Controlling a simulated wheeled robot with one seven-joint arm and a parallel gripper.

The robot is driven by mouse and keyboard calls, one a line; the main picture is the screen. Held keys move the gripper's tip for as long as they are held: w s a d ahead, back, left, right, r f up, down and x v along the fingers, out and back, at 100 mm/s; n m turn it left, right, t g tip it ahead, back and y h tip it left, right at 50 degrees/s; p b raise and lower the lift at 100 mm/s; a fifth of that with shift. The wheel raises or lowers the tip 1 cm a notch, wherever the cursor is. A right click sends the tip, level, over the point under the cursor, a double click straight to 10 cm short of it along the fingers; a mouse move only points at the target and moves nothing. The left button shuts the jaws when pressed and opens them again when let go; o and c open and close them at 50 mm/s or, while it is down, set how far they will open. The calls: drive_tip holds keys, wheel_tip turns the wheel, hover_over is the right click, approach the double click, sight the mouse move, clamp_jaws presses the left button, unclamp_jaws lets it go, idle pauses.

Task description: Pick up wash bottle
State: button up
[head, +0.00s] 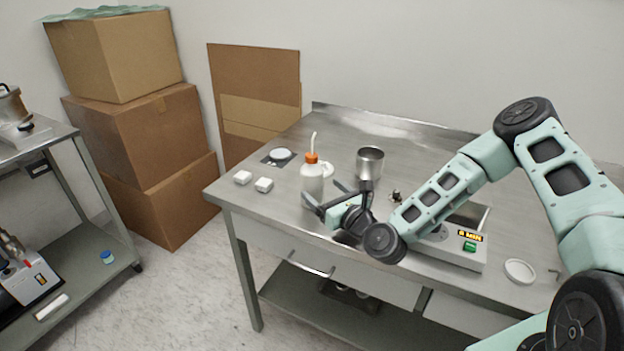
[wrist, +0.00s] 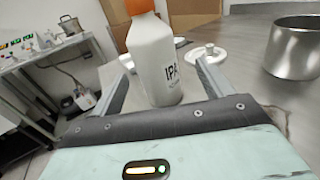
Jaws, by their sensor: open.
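The wash bottle (head: 313,180) is white with an orange cap and a thin bent spout, and it stands upright on the metal table. In the wrist view the bottle (wrist: 153,62) carries the letters IPA; its top is cut off by the frame. My gripper (head: 324,198) is low over the table at the bottle's near right side. In the wrist view the fingers of my gripper (wrist: 160,80) are spread, one to each side of the bottle. I cannot tell whether either finger touches it.
A steel beaker (head: 370,163) stands right of the bottle. Two small white blocks (head: 253,181) and a round white-topped item (head: 280,155) lie to its left. A device with a display (head: 455,245) and a shallow white dish (head: 519,271) are at the right. Cardboard boxes (head: 150,130) are stacked beyond the table's left end.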

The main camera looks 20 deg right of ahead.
sight(311, 182)
drive_tip(key=shift+x, duration=0.8)
drive_tip(key=p+x, duration=0.1)
drive_tip(key=x, duration=0.1)
drive_tip(key=p+x, duration=0.1)
drive_tip(key=x, duration=0.1)
drive_tip(key=shift+a, duration=0.35)
drive_tip(key=shift+w+a+f, duration=0.15)
drive_tip(key=shift+w, duration=0.4)
drive_tip(key=c, duration=0.8)
